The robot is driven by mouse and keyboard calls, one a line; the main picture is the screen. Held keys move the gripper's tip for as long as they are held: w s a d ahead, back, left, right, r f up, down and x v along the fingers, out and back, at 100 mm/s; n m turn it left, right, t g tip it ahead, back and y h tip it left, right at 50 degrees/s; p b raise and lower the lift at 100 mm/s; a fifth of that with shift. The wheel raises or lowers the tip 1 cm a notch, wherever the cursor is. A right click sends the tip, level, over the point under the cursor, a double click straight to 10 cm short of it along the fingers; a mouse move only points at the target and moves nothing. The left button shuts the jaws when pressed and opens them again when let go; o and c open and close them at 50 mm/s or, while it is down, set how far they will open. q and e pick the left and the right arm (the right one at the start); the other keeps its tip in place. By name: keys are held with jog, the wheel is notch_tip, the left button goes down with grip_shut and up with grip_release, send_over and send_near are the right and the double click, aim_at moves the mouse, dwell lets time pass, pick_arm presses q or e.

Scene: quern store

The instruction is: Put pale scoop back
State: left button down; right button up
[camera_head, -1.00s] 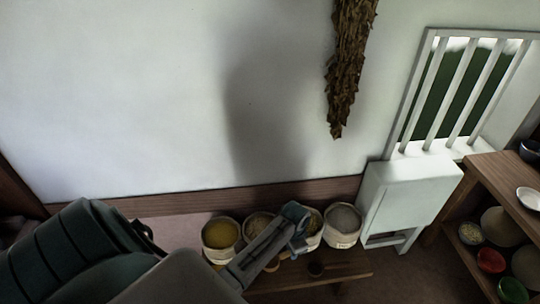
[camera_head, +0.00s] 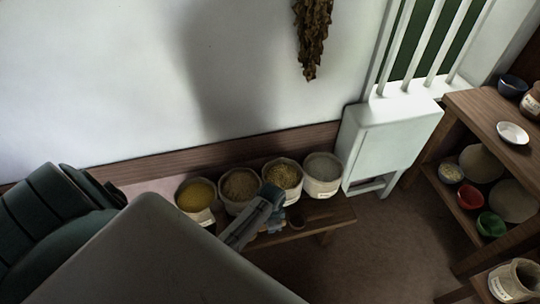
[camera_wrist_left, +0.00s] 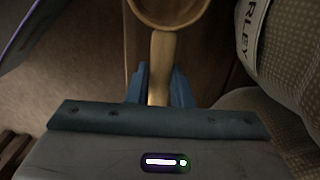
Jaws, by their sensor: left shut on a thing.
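My left gripper (camera_wrist_left: 159,85) is shut on the handle of a pale wooden scoop (camera_wrist_left: 161,50) in the left wrist view. The scoop's round bowl points away from me and is cut off by the top edge. In the head view my left gripper (camera_head: 270,195) is over the bench, in front of the open sacks, and mostly hides the scoop. A sack with a label ending in "RLEY" (camera_wrist_left: 255,30) is close on the right in the wrist view. My right gripper is not in view.
Several open sacks of grain, one with yellow contents (camera_head: 196,193), stand in a row along the wall on a low wooden bench (camera_head: 335,217). A white cabinet (camera_head: 390,145) and wooden shelves (camera_head: 480,105) are right.

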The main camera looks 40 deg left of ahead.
pick_arm(q)
jog(key=shift+f, duration=0.35)
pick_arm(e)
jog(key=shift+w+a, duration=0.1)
pick_arm(q)
jog(key=shift+f, duration=0.1)
jog(key=c, duration=1.3)
grip_release()
notch_tip(320, 180, up, 12)
jog(key=p, duration=0.3)
jog(key=s+d+r+n+t, duration=0.1)
jog(key=s+r+n+t, duration=0.3)
jog(key=s+r, duration=1.1)
jog(key=s+n, duration=0.2)
jog(key=n, duration=0.1)
jog(key=shift+r+t, duration=0.15)
jog(key=shift+t, duration=0.25)
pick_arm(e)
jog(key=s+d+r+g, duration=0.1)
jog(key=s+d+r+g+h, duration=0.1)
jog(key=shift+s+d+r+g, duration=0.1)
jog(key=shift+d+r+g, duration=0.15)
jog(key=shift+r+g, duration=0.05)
pick_arm(q)
jog(key=shift+d, duration=0.1)
